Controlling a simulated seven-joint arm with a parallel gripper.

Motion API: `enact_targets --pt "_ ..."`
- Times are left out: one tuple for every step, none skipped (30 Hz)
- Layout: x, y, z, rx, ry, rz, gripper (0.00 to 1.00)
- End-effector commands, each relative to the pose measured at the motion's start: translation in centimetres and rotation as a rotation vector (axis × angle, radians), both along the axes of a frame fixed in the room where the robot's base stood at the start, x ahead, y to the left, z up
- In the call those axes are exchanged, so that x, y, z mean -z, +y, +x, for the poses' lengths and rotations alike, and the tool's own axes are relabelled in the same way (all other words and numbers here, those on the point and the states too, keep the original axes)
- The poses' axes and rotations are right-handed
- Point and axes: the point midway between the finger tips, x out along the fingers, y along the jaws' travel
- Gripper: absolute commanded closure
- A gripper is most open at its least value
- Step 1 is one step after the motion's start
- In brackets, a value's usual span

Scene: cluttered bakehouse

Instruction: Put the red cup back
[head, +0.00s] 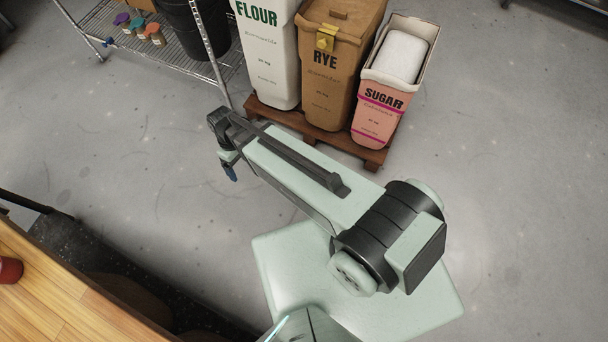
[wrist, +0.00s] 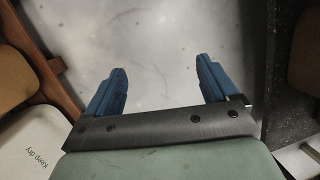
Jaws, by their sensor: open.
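A red object (head: 10,270), cut off by the left edge of the head view, stands on the wooden table; it may be the red cup, but too little shows to be sure. My gripper (head: 230,173) is out over the grey floor, left of the ingredient bins and well apart from the red object. In the wrist view its two blue fingers (wrist: 161,68) are spread wide, with only bare floor between them. No red cup shows in the wrist view.
A flour bin (head: 270,65), a rye bin (head: 329,95) and a sugar bin (head: 373,120) stand on a wooden pallet (head: 271,119). A wire rack (head: 152,60) holds lidded jars and a black bucket (head: 190,28). The wooden table (head: 60,300) fills the lower left. Open floor lies between.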

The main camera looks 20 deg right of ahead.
Motion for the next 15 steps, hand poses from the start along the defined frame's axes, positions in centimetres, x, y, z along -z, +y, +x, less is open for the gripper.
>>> enact_targets --pt "1.2 -2.2 -1.0 0.046 0.019 -0.019 0.13" --pt "1.9 -3.3 -1.5 0.069 0.028 -0.030 0.13" --pt "2.8 -4.6 -2.2 0.101 0.042 -0.044 0.13" --pt "3.4 -5.7 -2.7 0.127 0.052 -0.054 0.13" --pt "4.0 -6.7 -3.3 0.149 0.062 -0.065 0.13" --pt "4.7 -8.0 -4.1 0.181 0.075 -0.077 0.13" --pt "5.3 -8.9 -4.8 0.205 0.085 -0.089 0.13" --pt "5.9 -9.9 -5.4 0.227 0.093 -0.098 0.13" --pt "6.6 -11.1 -6.4 0.258 0.108 -0.111 0.13" --pt "7.0 -11.9 -7.1 0.282 0.119 -0.121 0.13" --pt "7.5 -12.8 -7.9 0.305 0.129 -0.130 0.13" --pt "8.1 -13.8 -9.0 0.334 0.144 -0.143 0.13" --pt "8.6 -14.6 -9.7 0.358 0.154 -0.152 0.13" --pt "9.0 -15.4 -10.6 0.381 0.165 -0.162 0.13" --pt "9.5 -16.3 -11.8 0.410 0.179 -0.174 0.13"
